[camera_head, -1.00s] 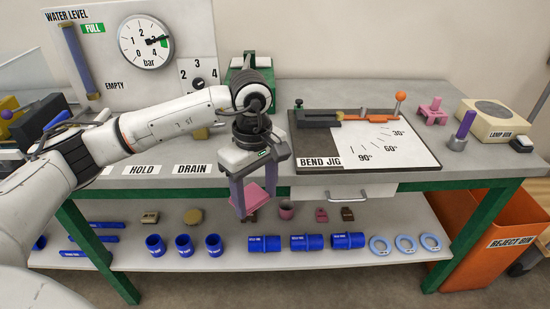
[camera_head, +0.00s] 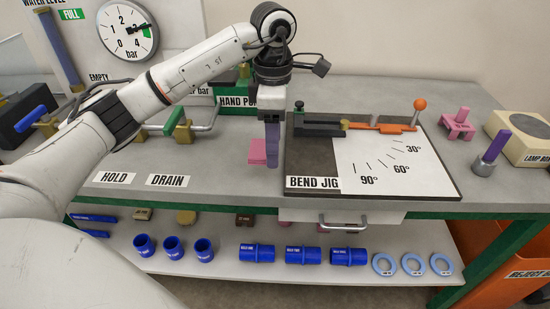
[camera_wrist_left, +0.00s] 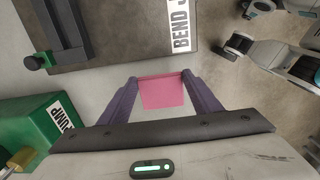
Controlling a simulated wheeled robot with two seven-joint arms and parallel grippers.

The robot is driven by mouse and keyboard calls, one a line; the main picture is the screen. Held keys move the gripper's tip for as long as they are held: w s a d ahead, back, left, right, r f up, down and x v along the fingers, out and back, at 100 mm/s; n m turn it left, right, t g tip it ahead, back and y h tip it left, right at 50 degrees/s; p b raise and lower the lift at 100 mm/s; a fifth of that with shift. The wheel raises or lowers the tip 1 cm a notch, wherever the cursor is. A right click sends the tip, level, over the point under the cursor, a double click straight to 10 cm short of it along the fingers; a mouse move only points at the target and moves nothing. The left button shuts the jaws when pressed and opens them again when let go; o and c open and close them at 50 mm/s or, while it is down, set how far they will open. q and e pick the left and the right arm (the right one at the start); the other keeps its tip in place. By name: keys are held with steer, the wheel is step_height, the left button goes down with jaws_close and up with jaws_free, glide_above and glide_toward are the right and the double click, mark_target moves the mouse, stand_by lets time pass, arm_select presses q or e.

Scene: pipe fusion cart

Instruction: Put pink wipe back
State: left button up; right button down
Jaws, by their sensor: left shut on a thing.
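The pink wipe (camera_head: 258,152) is a small flat square. My left gripper (camera_head: 272,162) is shut on it just left of the bend jig, at bench-top height or slightly above; I cannot tell whether the wipe touches the bench. In the left wrist view the wipe (camera_wrist_left: 162,92) spans the space between the two purple fingers of the gripper (camera_wrist_left: 161,84). In the head view the fingers hide part of the wipe. My right gripper is in neither current view.
The bend jig (camera_head: 312,165) lies right of the gripper, with an orange-knobbed lever (camera_head: 419,104). The green hand pump (camera_head: 232,103) stands behind. HOLD and DRAIN labels (camera_head: 167,180) mark the bench to the left. Blue couplings (camera_head: 257,253) and rings sit on the lower shelf.

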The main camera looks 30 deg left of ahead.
mark_target(274, 172)
arm_select(q)
steer(key=shift+f, duration=0.8)
step_height(274, 172, down, 3)
steer(key=shift+s+f, duration=0.1)
steer(key=shift+f, duration=0.3)
arm_select(e)
steer(key=shift+w+r, duration=0.3)
arm_select(q)
steer(key=o, duration=1)
